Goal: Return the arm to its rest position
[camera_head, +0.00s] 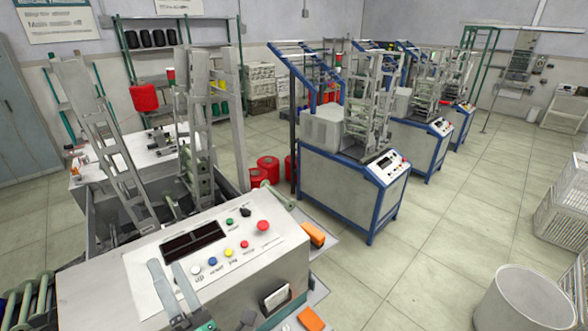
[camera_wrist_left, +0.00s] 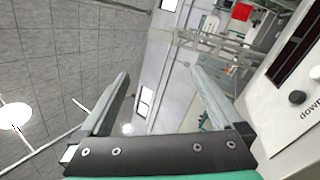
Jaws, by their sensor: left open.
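My left gripper (camera_head: 167,266) shows at the bottom of the head view, in front of the sloping control panel (camera_head: 142,272) of the near machine. Its two grey fingers are apart with nothing between them. In the left wrist view the open gripper (camera_wrist_left: 160,75) points past the machine toward the wall and ceiling, and a panel edge with a black knob (camera_wrist_left: 297,97) shows at the right. Whether the fingers touch the panel cannot be told. My right gripper is in neither view.
The panel carries a dark display (camera_head: 193,239), a large red button (camera_head: 263,226) and several smaller coloured buttons. Tall metal frames rise behind it. Blue-framed machines (camera_head: 345,195) stand to the right. A round white bin (camera_head: 520,300) is at the lower right. The tiled floor between is clear.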

